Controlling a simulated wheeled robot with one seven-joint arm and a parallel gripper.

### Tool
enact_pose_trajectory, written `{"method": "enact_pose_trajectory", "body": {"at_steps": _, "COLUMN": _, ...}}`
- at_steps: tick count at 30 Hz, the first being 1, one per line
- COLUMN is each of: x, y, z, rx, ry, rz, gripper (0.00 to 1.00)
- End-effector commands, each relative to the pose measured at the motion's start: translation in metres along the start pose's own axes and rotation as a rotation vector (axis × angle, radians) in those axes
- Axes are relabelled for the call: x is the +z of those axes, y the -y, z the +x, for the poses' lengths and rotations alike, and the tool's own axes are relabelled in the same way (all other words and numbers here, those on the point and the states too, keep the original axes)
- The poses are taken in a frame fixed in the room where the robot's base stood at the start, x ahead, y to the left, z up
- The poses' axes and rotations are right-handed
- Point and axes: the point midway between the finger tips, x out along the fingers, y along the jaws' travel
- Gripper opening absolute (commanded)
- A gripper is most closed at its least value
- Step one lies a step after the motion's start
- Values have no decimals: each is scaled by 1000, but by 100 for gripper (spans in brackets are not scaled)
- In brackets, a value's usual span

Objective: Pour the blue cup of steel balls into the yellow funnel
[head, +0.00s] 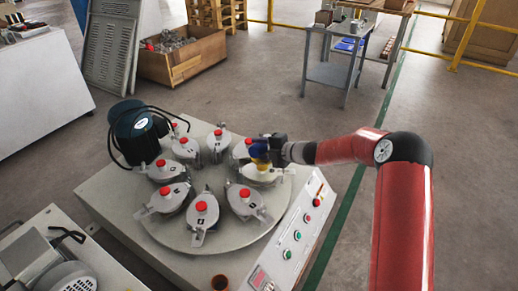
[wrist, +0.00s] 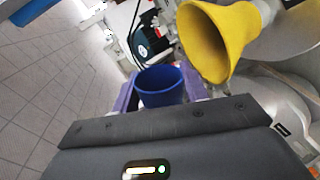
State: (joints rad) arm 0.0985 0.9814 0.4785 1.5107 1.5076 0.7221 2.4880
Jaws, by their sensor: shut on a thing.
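The blue cup (wrist: 160,92) is between the purple fingers of my gripper (wrist: 158,78) in the wrist view. My gripper (head: 268,148) is shut on it. The cup's mouth shows a dark blue inside; I cannot make out any steel balls. The yellow funnel (wrist: 218,42) is to the right of the cup in the wrist view, its wide mouth close by and apart from the cup in the picture. In the head view the funnel (head: 262,170) is at the right side of the round plate, just below my gripper, and the cup is small and mostly hidden.
Several grey lidded pots with red knobs (head: 201,207) ring the round plate (head: 235,243) on the machine. A green motor (head: 133,132) stands at the plate's back left. A control panel (head: 297,235) with buttons slopes along the right edge. A small brown cup (head: 220,283) is at the front.

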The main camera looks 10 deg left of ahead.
Motion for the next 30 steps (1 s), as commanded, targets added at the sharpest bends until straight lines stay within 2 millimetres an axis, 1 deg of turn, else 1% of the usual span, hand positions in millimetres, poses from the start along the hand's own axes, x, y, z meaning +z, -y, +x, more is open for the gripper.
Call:
{"method": "enact_pose_trajectory", "body": {"at_steps": 3, "x": -4, "y": 1, "z": 1, "rx": -3, "ry": 38, "rz": -115, "gripper": 17}}
{"method": "enact_pose_trajectory", "body": {"at_steps": 19, "x": -18, "y": 8, "z": 4, "rx": -11, "ry": 196, "rz": -608, "gripper": 17}}
{"method": "enact_pose_trajectory", "body": {"at_steps": 27, "x": -25, "y": 15, "z": 6, "rx": -16, "ry": 289, "rz": -894, "gripper": 17}}
{"method": "enact_pose_trajectory", "body": {"at_steps": 30, "x": -25, "y": 18, "z": 7, "rx": -15, "ry": 311, "rz": -958, "gripper": 17}}
